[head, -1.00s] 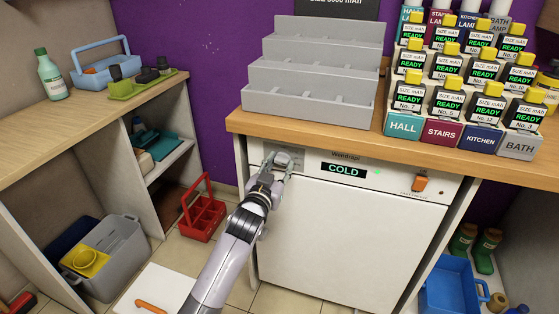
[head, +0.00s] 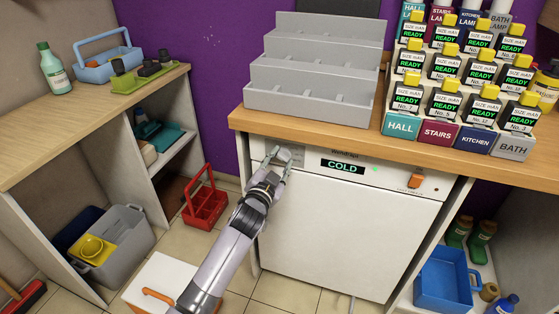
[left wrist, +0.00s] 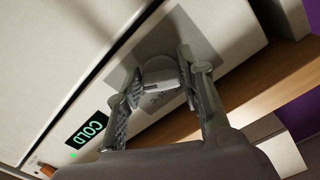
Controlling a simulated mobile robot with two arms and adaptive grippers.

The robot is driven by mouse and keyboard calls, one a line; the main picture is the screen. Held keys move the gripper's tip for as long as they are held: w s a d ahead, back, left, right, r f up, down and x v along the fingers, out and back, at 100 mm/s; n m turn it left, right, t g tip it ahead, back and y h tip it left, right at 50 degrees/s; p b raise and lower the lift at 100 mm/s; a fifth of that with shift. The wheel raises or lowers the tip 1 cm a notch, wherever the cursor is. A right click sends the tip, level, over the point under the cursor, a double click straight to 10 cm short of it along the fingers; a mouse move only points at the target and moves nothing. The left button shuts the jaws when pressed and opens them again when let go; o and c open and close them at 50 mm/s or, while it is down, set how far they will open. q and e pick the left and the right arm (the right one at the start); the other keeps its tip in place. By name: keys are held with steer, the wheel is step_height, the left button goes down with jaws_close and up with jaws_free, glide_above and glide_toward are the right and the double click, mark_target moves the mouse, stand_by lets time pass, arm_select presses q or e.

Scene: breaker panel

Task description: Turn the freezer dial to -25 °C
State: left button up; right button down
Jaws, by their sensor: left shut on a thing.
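The white freezer (head: 350,240) stands under the wooden counter. Its lit display (head: 343,166) reads COLD, and it also shows in the left wrist view (left wrist: 87,130). The dial (left wrist: 158,73) is a pale round knob on a grey plate at the panel's left end. My left gripper (head: 275,156) is at that plate, and in the left wrist view its fingers (left wrist: 165,80) are on either side of the dial, shut on it. The dial's scale is mostly hidden, and its setting cannot be read. My right gripper is not in view.
An orange switch (head: 416,180) is at the panel's right. The counter (head: 300,133) above bears a grey stepped rack (head: 310,97) and rows of READY modules. A red caddy (head: 206,206) stands on the floor left of the freezer. The floor before the freezer is partly covered by my arm.

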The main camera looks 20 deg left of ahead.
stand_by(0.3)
arm_select(q)
steer(key=o, duration=1.1)
steer(key=s, duration=1.2)
steer(key=shift+a, duration=0.2)
